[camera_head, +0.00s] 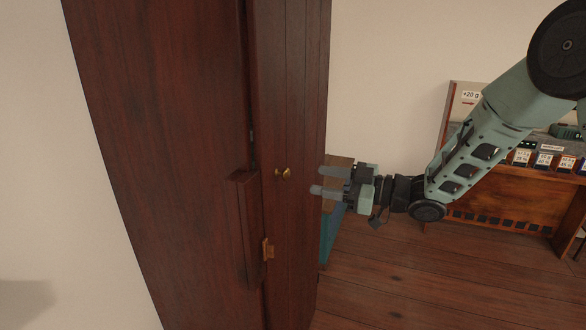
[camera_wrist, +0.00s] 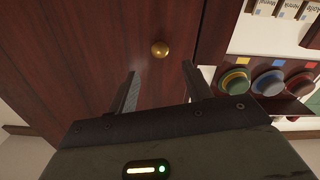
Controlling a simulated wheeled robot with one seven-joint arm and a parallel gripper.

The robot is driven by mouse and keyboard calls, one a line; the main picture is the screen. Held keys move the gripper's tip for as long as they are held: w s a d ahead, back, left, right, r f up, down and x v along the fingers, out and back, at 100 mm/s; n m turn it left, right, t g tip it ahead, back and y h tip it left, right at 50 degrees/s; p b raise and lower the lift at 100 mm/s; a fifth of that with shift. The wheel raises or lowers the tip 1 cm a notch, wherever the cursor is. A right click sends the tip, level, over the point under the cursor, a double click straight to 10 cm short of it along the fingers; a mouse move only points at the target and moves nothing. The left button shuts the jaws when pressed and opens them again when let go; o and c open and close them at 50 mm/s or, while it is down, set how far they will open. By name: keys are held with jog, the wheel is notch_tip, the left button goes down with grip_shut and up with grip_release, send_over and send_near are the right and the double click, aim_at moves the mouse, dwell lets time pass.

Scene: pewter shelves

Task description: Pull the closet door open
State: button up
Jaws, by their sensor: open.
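The closet (camera_head: 190,150) is tall dark reddish wood and fills the left half of the head view. Its narrow door panel (camera_head: 295,110) looks shut and bears a small brass knob (camera_head: 283,173). The knob also shows in the wrist view (camera_wrist: 160,49), on the dark wood door (camera_wrist: 90,50). My gripper (camera_head: 318,180) is open and empty, to the right of the knob and pointing at it. In the wrist view its two fingers (camera_wrist: 159,78) sit apart, with the knob beyond the gap between them. No contact with the knob shows.
A dark vertical wooden piece (camera_head: 244,230) and an orange-brown fitting (camera_head: 268,249) stick out left of the knob. A wooden stand with labels (camera_head: 510,200) stands at right. Several coloured round items (camera_wrist: 268,83) sit right of the door. The wooden floor (camera_head: 400,275) is clear.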

aim_at(289, 174)
jog(key=p+x, duration=0.2)
jog(key=x, duration=0.6)
jog(key=shift+a, duration=0.15)
